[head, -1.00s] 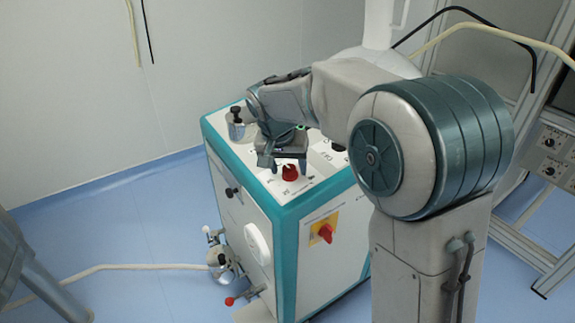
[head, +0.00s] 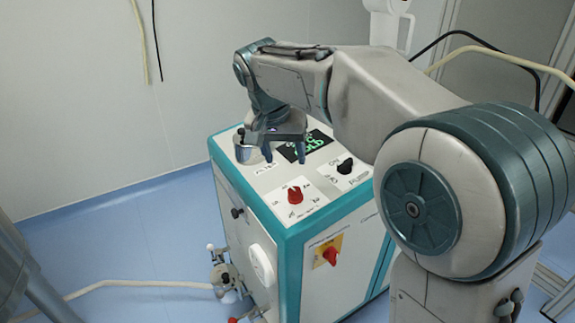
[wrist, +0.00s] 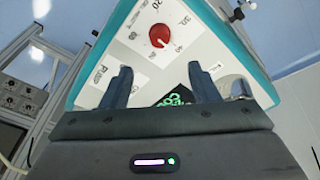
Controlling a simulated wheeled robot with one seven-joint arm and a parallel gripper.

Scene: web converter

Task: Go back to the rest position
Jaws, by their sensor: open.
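My gripper (head: 285,155) hangs from my bent arm above the back part of the machine's top panel in the head view. Its two fingers are apart with nothing between them. In the wrist view the open fingers (wrist: 162,88) point toward the panel. The red knob (head: 295,195) on the panel stands clear of the fingers; it also shows in the wrist view (wrist: 159,35). The white and teal machine (head: 345,262) stands below my gripper. A green lit display (head: 305,147) lies behind the gripper, partly hidden by it.
A black knob (head: 345,165) and a metal cylinder (head: 246,152) are on the panel. A red switch on a yellow plate (head: 331,256) is on the machine's front. Valve fittings (head: 226,275) and a pale hose (head: 140,284) are at lower left. Open floor (head: 140,235) lies left.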

